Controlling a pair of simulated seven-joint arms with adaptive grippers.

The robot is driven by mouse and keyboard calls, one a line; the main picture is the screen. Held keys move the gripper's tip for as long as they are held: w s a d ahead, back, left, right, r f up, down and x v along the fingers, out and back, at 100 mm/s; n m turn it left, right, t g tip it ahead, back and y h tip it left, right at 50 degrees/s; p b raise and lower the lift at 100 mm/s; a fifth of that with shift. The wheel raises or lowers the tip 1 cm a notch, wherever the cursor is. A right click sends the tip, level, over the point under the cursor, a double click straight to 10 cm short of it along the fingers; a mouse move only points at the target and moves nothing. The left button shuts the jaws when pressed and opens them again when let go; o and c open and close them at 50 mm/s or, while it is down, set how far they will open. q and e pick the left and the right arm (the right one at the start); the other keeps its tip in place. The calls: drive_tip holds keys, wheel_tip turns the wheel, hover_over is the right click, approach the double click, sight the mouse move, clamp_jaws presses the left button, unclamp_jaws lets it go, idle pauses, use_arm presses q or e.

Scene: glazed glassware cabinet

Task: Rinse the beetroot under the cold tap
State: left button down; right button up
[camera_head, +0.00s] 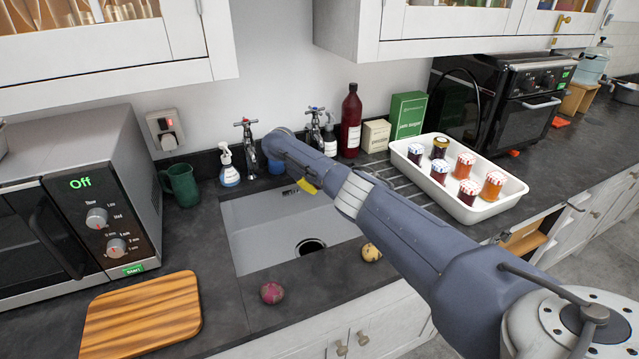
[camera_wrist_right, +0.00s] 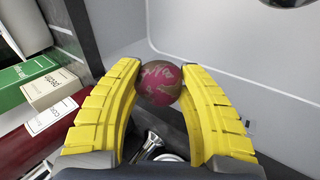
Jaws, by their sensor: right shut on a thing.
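My right gripper (camera_wrist_right: 160,72) is shut on a round pink beetroot (camera_wrist_right: 159,84) with brownish patches, held between its yellow fingertips over the grey sink (camera_head: 262,220). In the head view my right arm hides the held beetroot; only a bit of yellow finger (camera_head: 307,186) shows, above the basin. A similar pink, patchy round vegetable (camera_head: 271,292) lies on the counter in front of the sink. My left gripper is out of view.
A yellowish round vegetable (camera_head: 371,252) lies at the sink's front edge. A white tray of jars (camera_head: 408,158) stands right. A spray bottle (camera_head: 228,168), green mug (camera_head: 180,185) and microwave (camera_head: 85,195) are left. A wooden board (camera_head: 142,315) lies front left.

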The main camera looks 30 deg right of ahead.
drive_tip(key=shift+s+d, duration=0.15)
drive_tip(key=shift+d, duration=0.05)
drive_tip(key=shift+s+d, duration=0.15)
drive_tip(key=shift+d, duration=0.1)
drive_tip(key=shift+w+a, duration=0.2)
drive_tip(key=shift+a, duration=0.1)
drive_tip(key=shift+w+a, duration=0.1)
drive_tip(key=shift+a, duration=0.1)
drive_tip(key=shift+d, duration=0.25)
idle(0.4)
drive_tip(key=shift+s+d, duration=0.25)
drive_tip(key=shift+s, duration=0.05)
drive_tip(key=shift+w+a, duration=0.1)
drive_tip(key=shift+a, duration=0.05)
